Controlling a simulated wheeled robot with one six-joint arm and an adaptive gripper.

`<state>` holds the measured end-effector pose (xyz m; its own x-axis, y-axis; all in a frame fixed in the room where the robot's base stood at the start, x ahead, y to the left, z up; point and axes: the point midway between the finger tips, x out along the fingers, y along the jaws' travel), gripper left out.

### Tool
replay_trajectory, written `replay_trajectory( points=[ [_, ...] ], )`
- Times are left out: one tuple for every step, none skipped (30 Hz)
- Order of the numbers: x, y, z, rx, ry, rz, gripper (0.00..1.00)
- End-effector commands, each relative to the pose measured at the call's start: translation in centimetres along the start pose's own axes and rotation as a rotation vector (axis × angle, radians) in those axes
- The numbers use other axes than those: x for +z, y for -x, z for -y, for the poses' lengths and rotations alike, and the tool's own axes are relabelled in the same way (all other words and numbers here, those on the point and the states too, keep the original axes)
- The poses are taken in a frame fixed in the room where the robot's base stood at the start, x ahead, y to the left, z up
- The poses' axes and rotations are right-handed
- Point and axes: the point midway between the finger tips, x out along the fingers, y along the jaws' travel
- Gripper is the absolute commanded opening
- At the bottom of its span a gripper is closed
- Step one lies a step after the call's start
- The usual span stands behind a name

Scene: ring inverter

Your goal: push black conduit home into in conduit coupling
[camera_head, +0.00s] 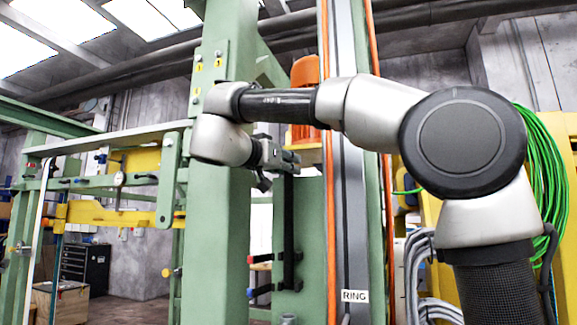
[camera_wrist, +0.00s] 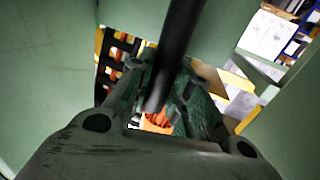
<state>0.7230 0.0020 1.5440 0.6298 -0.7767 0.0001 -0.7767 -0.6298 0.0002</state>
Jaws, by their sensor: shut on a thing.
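My gripper (camera_head: 275,160) is at the end of the bent arm, in front of the green frame in the head view. The black conduit (camera_head: 288,215) hangs upright below it as a long dark bar. In the wrist view the conduit (camera_wrist: 178,40) runs from the top edge down between the fingers, and my gripper (camera_wrist: 156,98) is shut on it. I cannot make out the conduit coupling in either view. My wrist and fingers cover part of the conduit.
A green column (camera_head: 215,240) stands close left of my gripper. A grey vertical channel labelled RING (camera_head: 355,296) runs on the right, with orange conduits beside it. An orange motor-like housing (camera_head: 306,70) is above my gripper. Green cable coils (camera_head: 545,170) hang far right.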

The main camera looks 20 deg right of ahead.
Motion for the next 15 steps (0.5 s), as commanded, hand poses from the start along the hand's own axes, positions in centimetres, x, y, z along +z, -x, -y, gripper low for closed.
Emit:
replay_trajectory(
  points=[
    [0.0,0.0,0.0,-0.001,0.0,0.001,0.0],
    [0.0,0.1,0.0,-0.002,0.0,0.002,0.0],
    [0.1,0.1,0.0,-0.002,0.0,0.002,0.0],
    [0.2,0.1,0.0,-0.002,0.001,0.002,0.0],
    [0.4,0.1,0.0,-0.002,0.001,0.002,0.0],
    [0.6,0.1,0.0,-0.002,0.001,0.002,0.0],
    [0.9,0.1,0.0,-0.002,0.0,0.002,0.0],
    [1.1,0.1,0.0,-0.002,0.001,0.002,0.0],
    [1.5,0.1,0.0,-0.002,0.002,0.002,0.0],
    [1.8,0.1,0.0,-0.002,0.002,0.002,0.0],
    [2.1,0.1,0.0,-0.002,0.001,0.002,0.0],
    [2.5,0.1,0.0,-0.001,0.002,0.002,0.0],
    [2.9,0.1,0.0,-0.002,0.002,0.002,0.0],
    [3.2,0.1,0.0,-0.001,0.001,0.002,0.0],
    [3.6,0.1,0.0,-0.002,0.002,0.002,0.0]
  ],
)
